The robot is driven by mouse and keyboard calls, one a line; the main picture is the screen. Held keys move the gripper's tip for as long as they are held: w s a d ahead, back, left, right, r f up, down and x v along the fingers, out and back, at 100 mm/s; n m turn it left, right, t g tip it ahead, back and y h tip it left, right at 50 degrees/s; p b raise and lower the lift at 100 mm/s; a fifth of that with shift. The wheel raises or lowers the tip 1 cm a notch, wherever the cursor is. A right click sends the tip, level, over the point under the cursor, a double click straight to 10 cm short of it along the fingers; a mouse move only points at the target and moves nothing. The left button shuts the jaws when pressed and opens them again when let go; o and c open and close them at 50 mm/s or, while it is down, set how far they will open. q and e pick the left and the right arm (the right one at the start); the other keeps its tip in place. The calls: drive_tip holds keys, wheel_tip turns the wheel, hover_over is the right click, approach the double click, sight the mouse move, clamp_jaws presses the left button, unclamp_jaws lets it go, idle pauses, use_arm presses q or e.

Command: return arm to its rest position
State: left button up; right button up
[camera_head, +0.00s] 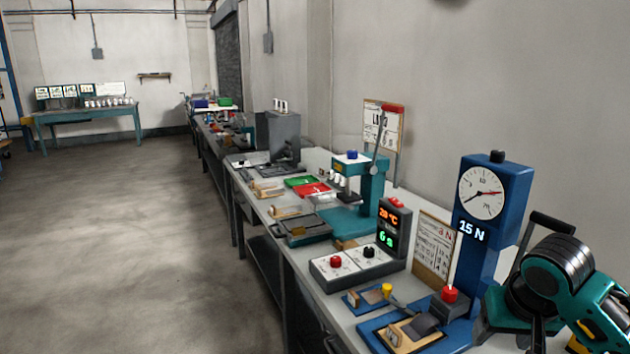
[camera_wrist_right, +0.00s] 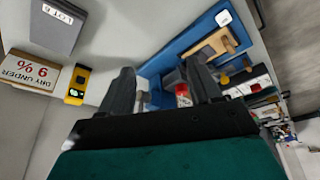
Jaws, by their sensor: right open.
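My right arm, teal with dark bands (camera_head: 565,270), comes in at the lower right of the head view, over the near end of the bench. In the wrist view my right gripper (camera_wrist_right: 160,66) has its two dark fingers apart with nothing held between them. A red button (camera_wrist_right: 183,95) shows beyond the fingers, close to the right one in the picture; whether they touch cannot be told. My left gripper is in neither view.
A blue dial press (camera_head: 487,220) stands beside my right arm, with a blue tray (camera_head: 375,333) at its base. A control box (camera_head: 357,265) sits farther along. The wrist view shows a yellow meter (camera_wrist_right: 78,83) and a grey box (camera_wrist_right: 50,27). The floor (camera_head: 150,240) at left is clear.

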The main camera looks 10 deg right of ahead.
drive_tip(key=s+a+f+n+y, duration=0.2)
drive_tip(key=s+a+f+n, duration=0.4)
drive_tip(key=s+a+f, duration=0.95)
drive_tip(key=w+a+f+t+y, duration=0.1)
drive_tip(key=w+a+f+t, duration=0.1)
drive_tip(key=w+f+t, duration=0.3)
wheel_tip(320, 180, down, 2)
drive_tip(key=shift+w+a+f+n+t+y, duration=0.1)
drive_tip(key=shift+w+a+n+t+y, duration=0.25)
drive_tip(key=shift+t, duration=0.55)
